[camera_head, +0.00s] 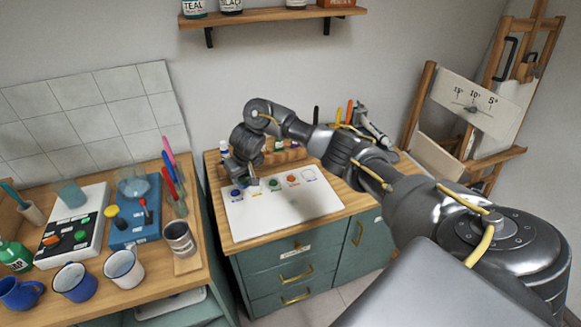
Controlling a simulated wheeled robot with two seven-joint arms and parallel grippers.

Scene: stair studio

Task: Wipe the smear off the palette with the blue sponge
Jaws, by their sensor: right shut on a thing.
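The white palette (290,211) lies on the wooden top of the green cabinet. Blue (235,193), yellow, green (274,184) and orange (292,179) paint dabs run along its back edge, with an outlined square at the right end. I cannot make out a smear. My right gripper (244,180) points down at the palette's back left part, close to the blue and yellow dabs. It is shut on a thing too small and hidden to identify. I cannot make out the blue sponge for certain. Whether the held thing touches the palette is unclear. My left gripper is out of view.
My right arm crosses above the cabinet's right side. A wooden rack (285,157) with small bottles stands behind the palette. An easel (470,105) stands right. The palette's front is clear.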

